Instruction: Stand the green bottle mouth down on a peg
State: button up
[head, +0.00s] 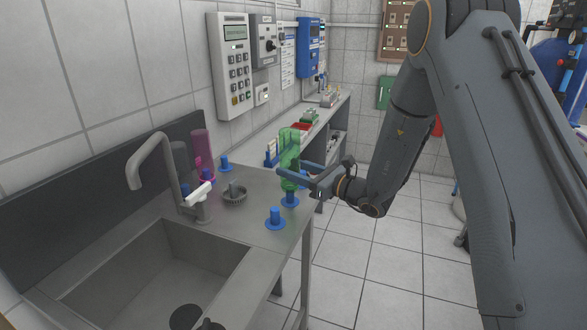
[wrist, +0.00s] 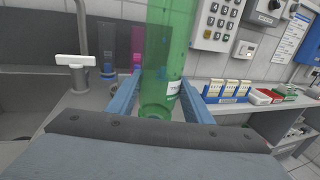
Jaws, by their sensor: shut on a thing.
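The green bottle (head: 289,143) is see-through and stands upright in my gripper (head: 285,171), with its narrower end downward. It shows in the wrist view too (wrist: 166,45), between the two blue fingers of my gripper (wrist: 160,82), which is shut on it. A blue peg (head: 290,200) on a round base stands directly below the bottle at the counter's right edge. I cannot tell whether the mouth is around the peg or just above it.
A pink bottle (head: 201,143) and a grey bottle (head: 180,157) stand on blue pegs behind the tap (head: 150,158). The sink (head: 160,270) is at the front left. A grey ridged round piece (head: 234,196) sits mid-counter. A side bench (head: 330,100) holds small racks.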

jog(key=shift+f, duration=0.35)
jog(key=shift+f, duration=0.15)
jog(key=shift+f+b, duration=0.8)
jog(key=shift+f, duration=0.05)
jog(key=shift+f, duration=0.15)
jog(key=shift+f+b, duration=0.45)
jog(key=shift+f, duration=0.05)
jog(key=shift+f, duration=0.35)
dwell(0.8)
jog(key=o, duration=2.1)
jog(key=shift+o, duration=0.2)
